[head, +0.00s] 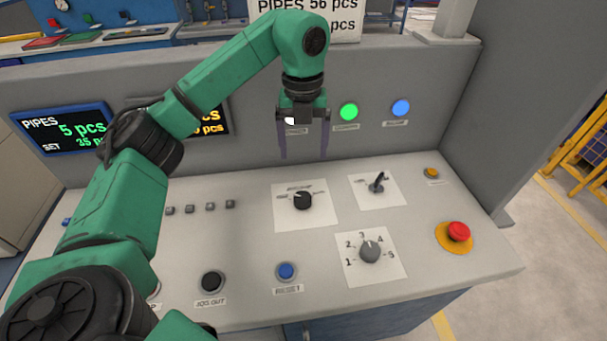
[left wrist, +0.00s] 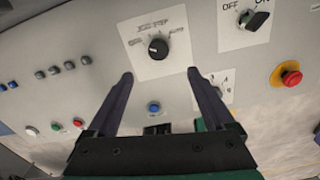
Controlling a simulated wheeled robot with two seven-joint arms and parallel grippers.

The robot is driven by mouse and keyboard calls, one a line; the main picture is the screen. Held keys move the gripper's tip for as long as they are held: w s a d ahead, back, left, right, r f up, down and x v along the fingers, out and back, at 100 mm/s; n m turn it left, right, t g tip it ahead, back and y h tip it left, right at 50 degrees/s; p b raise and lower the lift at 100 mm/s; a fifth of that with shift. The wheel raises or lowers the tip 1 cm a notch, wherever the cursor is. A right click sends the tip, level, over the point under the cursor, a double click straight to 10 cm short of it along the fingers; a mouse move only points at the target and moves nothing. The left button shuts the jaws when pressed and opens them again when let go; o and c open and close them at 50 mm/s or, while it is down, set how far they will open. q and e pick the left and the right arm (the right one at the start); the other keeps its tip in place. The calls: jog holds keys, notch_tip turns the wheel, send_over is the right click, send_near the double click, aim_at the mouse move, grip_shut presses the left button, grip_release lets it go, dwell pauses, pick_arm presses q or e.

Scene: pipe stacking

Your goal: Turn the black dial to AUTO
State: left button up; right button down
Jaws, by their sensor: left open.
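The black dial (head: 303,200) sits on a white label plate on the sloping console, left of a lever switch. It also shows in the left wrist view (left wrist: 158,48), just beyond the fingertips. The small lettering around it is too blurred to read, and I cannot tell which position it points to. My left gripper (head: 304,157) is open and empty. Its two fingers point down above and behind the dial, apart from it. In the left wrist view the fingertips (left wrist: 160,74) are spread wide, with the dial between their lines. My right gripper is not in view.
The lever switch (head: 377,182), a grey numbered dial (head: 369,250) and a red emergency button (head: 458,232) lie to the right. A blue reset button (head: 286,271) and a black button (head: 212,281) are nearer the front. A grey panel (head: 250,145) rises behind the console.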

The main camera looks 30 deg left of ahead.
pick_arm(q)
jog(key=p, duration=0.1)
send_over(302, 197)
notch_tip(302, 197, down, 4)
notch_tip(302, 197, down, 10)
jog(key=shift+p, duration=0.85)
jog(key=c, duration=1.4)
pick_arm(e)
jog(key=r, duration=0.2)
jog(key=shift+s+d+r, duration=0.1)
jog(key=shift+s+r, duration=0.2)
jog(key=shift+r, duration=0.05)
